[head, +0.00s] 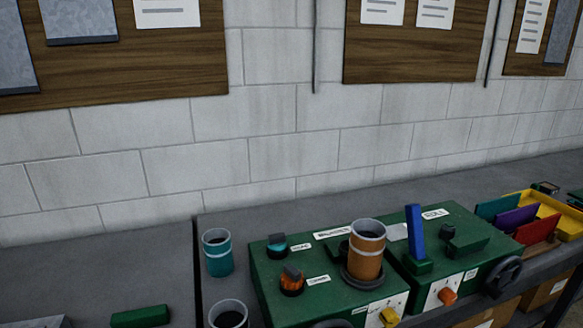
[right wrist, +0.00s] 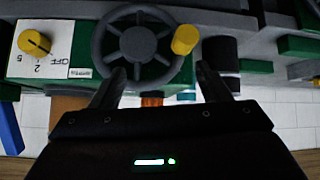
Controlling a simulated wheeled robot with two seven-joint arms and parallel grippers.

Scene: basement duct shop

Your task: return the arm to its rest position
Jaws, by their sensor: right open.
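My right gripper (right wrist: 160,72) shows in the right wrist view, its two dark fingers spread apart with nothing gripped between them. Past the fingertips is a dark grey handwheel (right wrist: 105,47) with a yellow handle knob (right wrist: 185,40); I cannot tell whether a fingertip touches its rim. Neither gripper shows in the head view, and my left gripper is in no view.
Green control boxes (head: 323,284) carry knobs, a blue lever (head: 415,233) and a handwheel (head: 503,277). An orange-brown cup (head: 366,255) stands on top. A yellow tray (head: 571,222) is at right. Bench around the green block (head: 140,317) is mostly clear.

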